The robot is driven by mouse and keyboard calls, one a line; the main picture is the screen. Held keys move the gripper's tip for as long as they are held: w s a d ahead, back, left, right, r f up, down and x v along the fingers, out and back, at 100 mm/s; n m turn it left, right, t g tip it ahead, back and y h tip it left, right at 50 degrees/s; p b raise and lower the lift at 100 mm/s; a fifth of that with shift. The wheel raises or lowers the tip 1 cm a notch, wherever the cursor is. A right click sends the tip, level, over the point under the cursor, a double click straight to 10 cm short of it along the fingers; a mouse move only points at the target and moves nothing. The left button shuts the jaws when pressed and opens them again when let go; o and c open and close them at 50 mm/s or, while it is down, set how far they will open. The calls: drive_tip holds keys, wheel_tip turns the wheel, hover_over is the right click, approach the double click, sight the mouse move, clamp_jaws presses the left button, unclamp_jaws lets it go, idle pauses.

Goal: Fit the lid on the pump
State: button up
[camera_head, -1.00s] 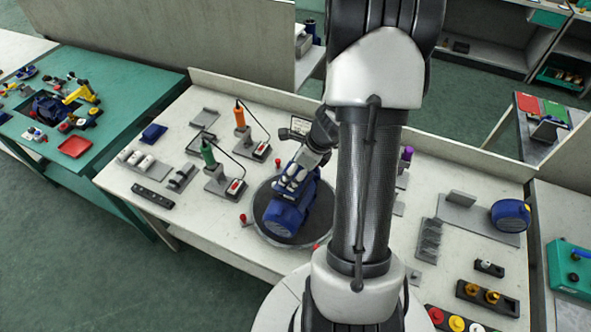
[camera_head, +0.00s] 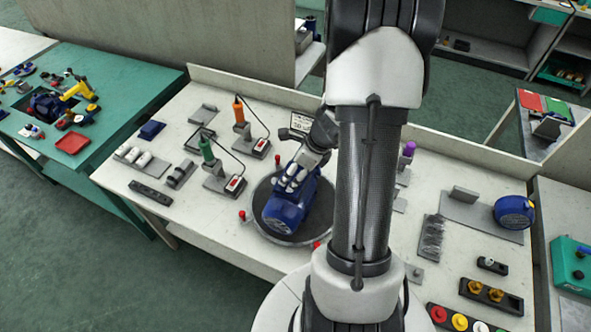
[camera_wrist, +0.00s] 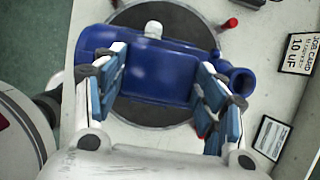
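The blue pump (camera_head: 290,205) lies on a round dark turntable (camera_head: 262,194) in the middle of the bench. It also fills much of the wrist view (camera_wrist: 150,78), with a pale knob at its far side and a round port at its right end. My gripper (camera_head: 297,176) is over the pump. In the wrist view my gripper (camera_wrist: 158,98) is open, its blue-padded fingers wide apart with the pump's body beneath and between them. I cannot tell whether the fingers touch it. A blue rounded part (camera_head: 514,212), possibly the lid, sits at the right end of a grey plate.
Green (camera_head: 209,160) and orange (camera_head: 239,112) screwdrivers stand in holders behind left of the turntable. Small red pegs (camera_head: 242,215) stand around it. A black block with brass fittings (camera_head: 485,292) lies front right. My arm hides part of the bench centre.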

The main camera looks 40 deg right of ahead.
drive_tip(key=o, duration=0.5)
drive_tip(key=shift+o, duration=0.2)
drive_tip(key=shift+r, duration=0.15)
drive_tip(key=shift+p+v, duration=2.5)
drive_tip(key=shift+v, duration=0.45)
drive_tip(key=shift+s, duration=0.1)
drive_tip(key=v, duration=1.2)
drive_tip(key=shift+d, duration=0.1)
